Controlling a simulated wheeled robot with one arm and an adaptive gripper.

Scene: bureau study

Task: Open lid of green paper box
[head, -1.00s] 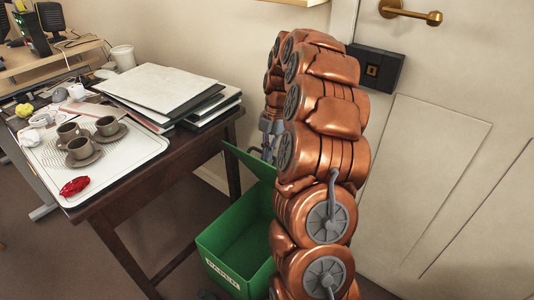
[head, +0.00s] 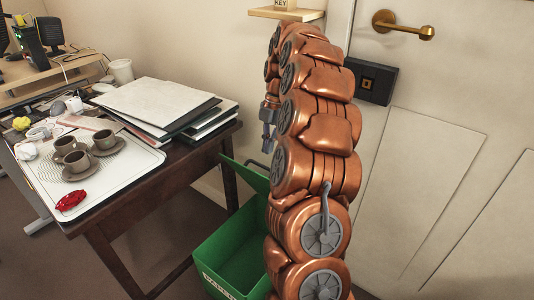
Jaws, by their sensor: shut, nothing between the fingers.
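The green paper box (head: 222,246) stands on the floor right of the dark table, with its white label partly cut off by the bottom edge. Its lid (head: 243,179) is raised and tilted up at the back, so the box's inside shows. My copper arm hides the right side of the box and part of the lid. My grey gripper (head: 267,138) is partly hidden by the arm. It is shut and empty, above the lid's upper edge and apart from it.
The dark table (head: 192,166) holds a white tray (head: 125,172) with brown cups and a red object (head: 71,200), plus stacked folders (head: 158,100). A door with a brass handle (head: 403,25) is at the right. A small wall shelf (head: 287,13) is above my arm.

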